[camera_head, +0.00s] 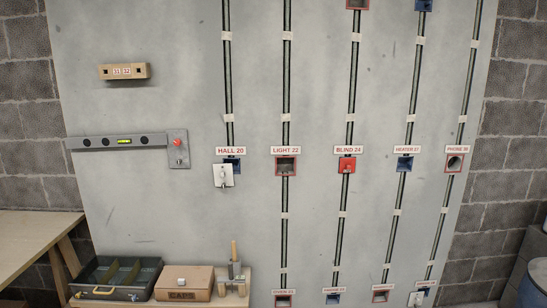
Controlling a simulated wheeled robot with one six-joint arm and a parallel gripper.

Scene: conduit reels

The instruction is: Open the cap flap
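A tan box marked CAPS (186,290) stands on a low bench at the bottom left, and its top looks closed. A white cover plate (223,175) sits over the lower left of the blue wall box under the HALL 20 label. A red cover (347,165) fills the box under BLIND 24. The boxes under LIGHT 22 (286,166), HEATER 27 (404,164) and PHONE 30 (454,163) show no cover. I cannot tell which part is the cap flap. My gripper is not in view.
An open dark case (115,294) with dividers is left of the CAPS box. A grey holder with an upright wooden handle (234,252) is on its right. A wooden table (30,235) is at the left and a blue drum (534,290) at the lower right.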

